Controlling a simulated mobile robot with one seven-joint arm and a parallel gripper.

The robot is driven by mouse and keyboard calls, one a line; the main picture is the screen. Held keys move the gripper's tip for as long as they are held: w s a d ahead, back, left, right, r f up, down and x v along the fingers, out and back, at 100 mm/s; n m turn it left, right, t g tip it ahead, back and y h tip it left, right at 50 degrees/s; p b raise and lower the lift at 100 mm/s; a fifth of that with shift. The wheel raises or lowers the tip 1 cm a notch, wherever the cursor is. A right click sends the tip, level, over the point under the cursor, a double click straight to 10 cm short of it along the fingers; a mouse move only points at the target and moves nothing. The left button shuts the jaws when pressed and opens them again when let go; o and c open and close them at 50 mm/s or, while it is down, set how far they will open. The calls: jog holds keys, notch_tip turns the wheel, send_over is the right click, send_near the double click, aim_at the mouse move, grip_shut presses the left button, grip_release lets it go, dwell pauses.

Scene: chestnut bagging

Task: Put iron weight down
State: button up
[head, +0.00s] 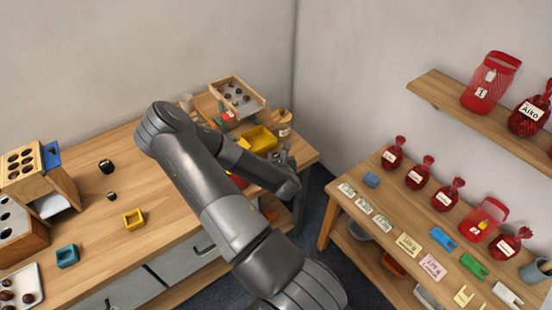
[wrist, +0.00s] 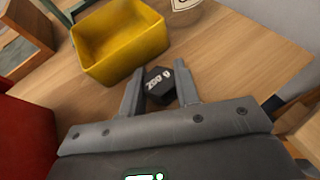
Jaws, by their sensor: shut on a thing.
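A dark iron weight (wrist: 159,83) with "200 g" in pale print shows in the wrist view, between the two fingers of my gripper (wrist: 160,90). The fingers are shut on it. The wooden worktop (wrist: 225,60) is just beyond and below it; I cannot tell whether the weight touches the wood. In the head view my gripper (head: 284,158) is at the right end of the long workbench (head: 165,190), mostly hidden by my arm, and the weight cannot be made out there.
A yellow bin (wrist: 120,40) stands just beyond the weight, also visible in the head view (head: 258,139). A red object (wrist: 25,140) is at the left. A labelled jar (head: 284,120) stands behind. Bare worktop lies right of the weight. A second table (head: 380,225) holds red bags.

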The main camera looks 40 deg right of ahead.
grip_shut()
jog(key=shift+r, duration=0.15)
